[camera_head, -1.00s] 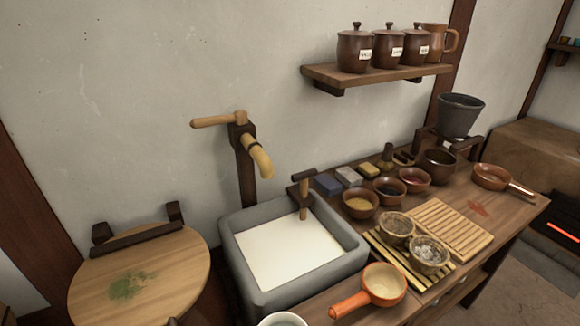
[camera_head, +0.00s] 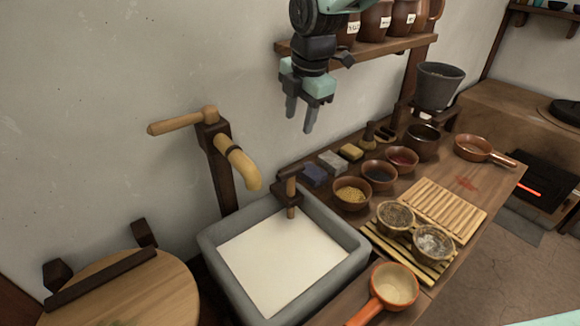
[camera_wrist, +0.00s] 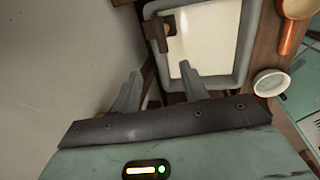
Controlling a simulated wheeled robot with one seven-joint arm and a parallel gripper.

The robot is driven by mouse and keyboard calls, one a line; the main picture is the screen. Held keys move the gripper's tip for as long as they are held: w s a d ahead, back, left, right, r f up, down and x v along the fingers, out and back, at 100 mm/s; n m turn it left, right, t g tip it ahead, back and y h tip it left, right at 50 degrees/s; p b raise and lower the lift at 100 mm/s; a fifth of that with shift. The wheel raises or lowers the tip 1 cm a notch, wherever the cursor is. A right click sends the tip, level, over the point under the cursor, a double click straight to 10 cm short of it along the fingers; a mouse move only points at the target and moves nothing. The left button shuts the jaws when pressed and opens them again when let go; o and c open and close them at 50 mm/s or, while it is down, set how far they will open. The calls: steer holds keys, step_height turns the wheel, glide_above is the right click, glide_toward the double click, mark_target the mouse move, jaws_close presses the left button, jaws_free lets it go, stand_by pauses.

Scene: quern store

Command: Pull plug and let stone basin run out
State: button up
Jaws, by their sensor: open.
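The stone basin (camera_head: 357,247) is grey, square and filled with a whitish, opaque liquid (camera_head: 280,262). The stem's lower end is hidden in the liquid. My gripper (camera_head: 299,122) is open and empty, pointing down, in the air above and behind the plug.
A wooden spout (camera_head: 240,168) with a side handle rises behind the basin. A shelf with jars (camera_head: 365,50) is close to my arm. Bowls (camera_head: 350,194) and an orange-handled pan (camera_head: 392,287) crowd the bench right of the basin. A round wooden lid (camera_head: 130,290) is at left.

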mark_target(290, 170)
steer(key=f, duration=0.5)
steer(key=w+a+f+p, duration=0.1)
steer(key=f, duration=0.5)
steer(key=w+f+p, duration=0.1)
steer(key=f, duration=0.4)
steer(key=shift+w+a+f, duration=0.2)
steer(key=shift+w+a, duration=0.05)
steer(key=shift+a, duration=0.1)
